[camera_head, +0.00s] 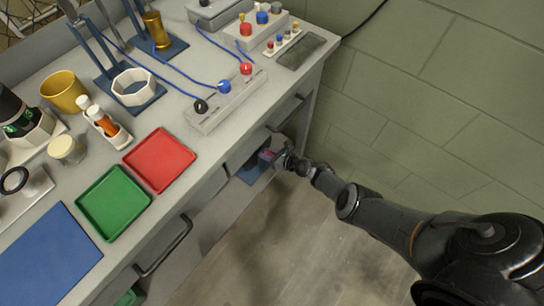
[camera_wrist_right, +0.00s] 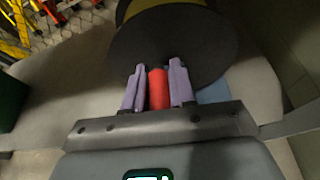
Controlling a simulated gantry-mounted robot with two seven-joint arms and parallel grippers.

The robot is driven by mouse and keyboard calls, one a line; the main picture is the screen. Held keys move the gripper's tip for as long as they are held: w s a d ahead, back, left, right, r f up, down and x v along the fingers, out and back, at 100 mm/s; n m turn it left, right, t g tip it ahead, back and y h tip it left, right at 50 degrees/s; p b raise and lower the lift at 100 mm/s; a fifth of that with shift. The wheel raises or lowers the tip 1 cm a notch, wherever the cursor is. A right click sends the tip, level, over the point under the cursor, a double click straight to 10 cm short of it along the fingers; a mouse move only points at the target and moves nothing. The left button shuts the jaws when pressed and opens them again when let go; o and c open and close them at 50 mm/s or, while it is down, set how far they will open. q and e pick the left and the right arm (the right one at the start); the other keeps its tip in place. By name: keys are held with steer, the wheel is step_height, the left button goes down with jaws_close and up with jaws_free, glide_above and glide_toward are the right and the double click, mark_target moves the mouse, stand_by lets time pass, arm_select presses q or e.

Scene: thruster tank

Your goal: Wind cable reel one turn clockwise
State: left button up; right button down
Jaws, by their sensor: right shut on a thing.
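The cable reel (camera_wrist_right: 130,48) fills the upper middle of the right wrist view, with a dark round flange facing me and yellow behind it. Its red handle (camera_wrist_right: 158,92) stands out from the flange between the purple fingers of my right gripper (camera_wrist_right: 158,76), which is shut on it. In the head view my right gripper (camera_head: 270,155) reaches into an opening in the front of the bench, under the top. The reel is mostly hidden there by the bench and gripper. My left gripper is not in view.
The grey bench (camera_head: 223,130) carries a red tray (camera_head: 160,160), a green tray (camera_head: 113,202) and a box with knobs (camera_head: 225,100) near its edge. A drawer handle (camera_head: 165,247) sticks out left of the opening. The floor (camera_head: 290,240) in front is clear.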

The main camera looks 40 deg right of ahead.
steer(key=shift+d+f, duration=0.1)
steer(key=shift+d, duration=0.15)
steer(key=shift+s+m, duration=0.1)
steer(key=shift+m, duration=0.2)
steer(key=c, duration=1)
jaws_free()
steer(key=shift+s+d+r+p, duration=0.1)
steer(key=shift+s+r+p, duration=0.1)
steer(key=shift+r+p, duration=0.15)
steer(key=p+v, duration=0.7)
steer(key=v, duration=0.3)
steer(key=shift+d+f, duration=0.1)
steer(key=shift+f, duration=0.05)
